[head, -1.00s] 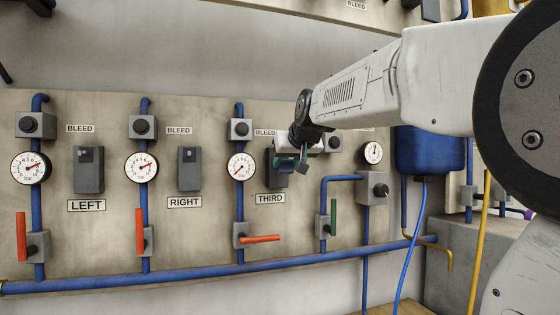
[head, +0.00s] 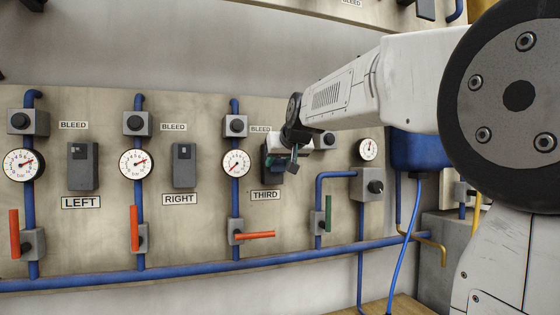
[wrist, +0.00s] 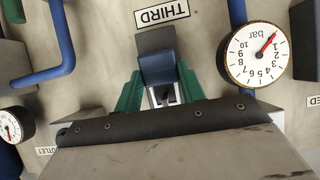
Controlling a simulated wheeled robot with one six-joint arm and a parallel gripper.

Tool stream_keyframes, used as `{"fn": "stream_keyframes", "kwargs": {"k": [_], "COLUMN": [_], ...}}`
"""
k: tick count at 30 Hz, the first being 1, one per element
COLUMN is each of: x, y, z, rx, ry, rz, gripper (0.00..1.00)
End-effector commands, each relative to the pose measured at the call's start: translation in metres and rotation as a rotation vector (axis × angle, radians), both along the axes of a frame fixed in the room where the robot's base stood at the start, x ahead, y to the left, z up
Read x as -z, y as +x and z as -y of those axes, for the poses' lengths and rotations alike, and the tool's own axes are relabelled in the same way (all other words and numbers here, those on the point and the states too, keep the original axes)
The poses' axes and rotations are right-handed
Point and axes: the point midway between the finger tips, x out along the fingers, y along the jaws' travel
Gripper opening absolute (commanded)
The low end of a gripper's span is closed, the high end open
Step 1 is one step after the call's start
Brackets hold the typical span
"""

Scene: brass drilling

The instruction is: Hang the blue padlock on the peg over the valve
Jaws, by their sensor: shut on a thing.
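My gripper (wrist: 160,92) has green fingers and is shut on the blue padlock (wrist: 157,68), seen in the wrist view. A dark grey box (wrist: 154,41) shows just beyond the padlock, near the THIRD label (wrist: 162,13); I cannot tell whether they touch. In the head view my gripper (head: 288,165) is in front of that box, above the THIRD label and right of the third gauge. The padlock is too small to make out clearly there. The third valve (head: 253,236) has a red handle lying level, below left of my gripper. I cannot make out a peg.
The LEFT valve handle (head: 14,233) and RIGHT valve handle (head: 134,228) stand upright. The third gauge (head: 236,163) is close to the left of my gripper. A blue pipe with a green handle (head: 328,213) is at lower right. The board below the THIRD label is partly clear.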

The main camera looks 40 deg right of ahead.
Motion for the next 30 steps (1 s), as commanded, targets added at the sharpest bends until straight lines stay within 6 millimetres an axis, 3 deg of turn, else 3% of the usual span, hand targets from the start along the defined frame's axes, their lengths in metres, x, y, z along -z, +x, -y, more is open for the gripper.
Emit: {"fn": "stream_keyframes", "kwargs": {"k": [6, 7, 9, 20, 30], "x": [0.003, 0.003, 0.003, -0.002, -0.029], "y": [0.001, 0.001, 0.001, -0.005, -0.051], "z": [0.000, 0.000, 0.000, -0.001, -0.014], "rx": [0.000, 0.000, 0.000, 0.000, 0.000], "ry": [0.002, 0.002, 0.002, 0.001, 0.001], "rz": [-0.006, -0.006, -0.006, -0.002, -0.002], "gripper": [0.13, 0.48, 0.65, 0.65, 0.65]}}
